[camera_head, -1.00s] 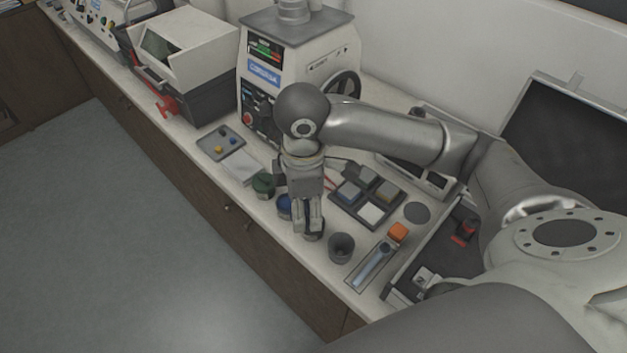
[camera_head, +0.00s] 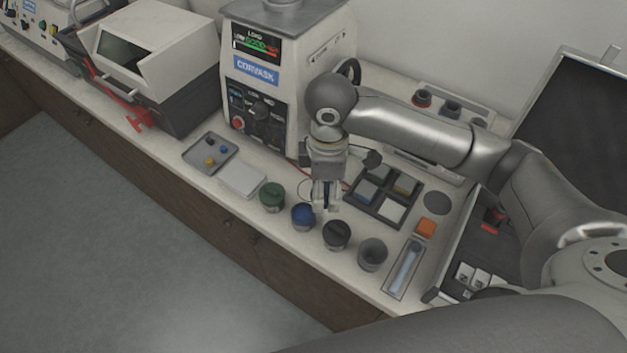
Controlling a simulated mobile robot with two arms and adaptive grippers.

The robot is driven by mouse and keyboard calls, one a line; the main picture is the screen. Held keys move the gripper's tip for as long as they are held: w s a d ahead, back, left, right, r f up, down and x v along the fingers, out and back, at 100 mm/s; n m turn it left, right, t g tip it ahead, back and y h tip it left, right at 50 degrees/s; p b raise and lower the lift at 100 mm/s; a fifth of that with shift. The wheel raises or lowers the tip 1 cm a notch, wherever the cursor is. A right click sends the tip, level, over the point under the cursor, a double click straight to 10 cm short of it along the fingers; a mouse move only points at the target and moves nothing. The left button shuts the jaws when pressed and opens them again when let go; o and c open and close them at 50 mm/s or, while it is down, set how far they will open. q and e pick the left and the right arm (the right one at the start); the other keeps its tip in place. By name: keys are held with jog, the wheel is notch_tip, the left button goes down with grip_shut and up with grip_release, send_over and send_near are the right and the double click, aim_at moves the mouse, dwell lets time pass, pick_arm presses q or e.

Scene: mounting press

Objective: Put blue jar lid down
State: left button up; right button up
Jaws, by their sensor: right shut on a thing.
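My right gripper (camera_head: 326,203) points down over the bench, just behind and to the right of the blue jar (camera_head: 303,217). It is shut on a small dark-blue thing, mostly hidden by the fingers, which looks like the blue jar lid (camera_head: 327,198). I cannot tell whether that thing touches the bench. The blue jar stands upright with a blue top; whether this is a cover or its contents is unclear. My left gripper is not in view.
A green jar (camera_head: 272,197) stands left of the blue jar; a black jar (camera_head: 336,235) and a grey cup (camera_head: 372,254) stand to its right. A dark compartment tray (camera_head: 376,218) lies close right of the gripper. The press (camera_head: 262,95) stands behind.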

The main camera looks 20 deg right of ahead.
jog(key=w+f, duration=0.2)
jog(key=w, duration=0.1)
jog(key=w+f, duration=0.2)
jog(key=w+f+p, duration=0.1)
jog(key=w+f, duration=0.2)
jog(key=shift+w, duration=0.3)
jog(key=shift+w+f, duration=0.2)
jog(key=shift+f, duration=0.15)
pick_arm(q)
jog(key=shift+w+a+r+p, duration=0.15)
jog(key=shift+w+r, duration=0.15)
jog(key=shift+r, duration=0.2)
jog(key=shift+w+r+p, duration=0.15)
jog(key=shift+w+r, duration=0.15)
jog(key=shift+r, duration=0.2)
pick_arm(e)
jog(key=shift+w+f, duration=0.1)
jog(key=shift+f, duration=1.55)
jog(key=shift+f, duration=0.1)
jog(key=o, duration=0.7)
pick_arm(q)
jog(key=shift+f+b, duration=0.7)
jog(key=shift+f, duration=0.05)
pick_arm(e)
notch_tip(320, 180, up, 12)
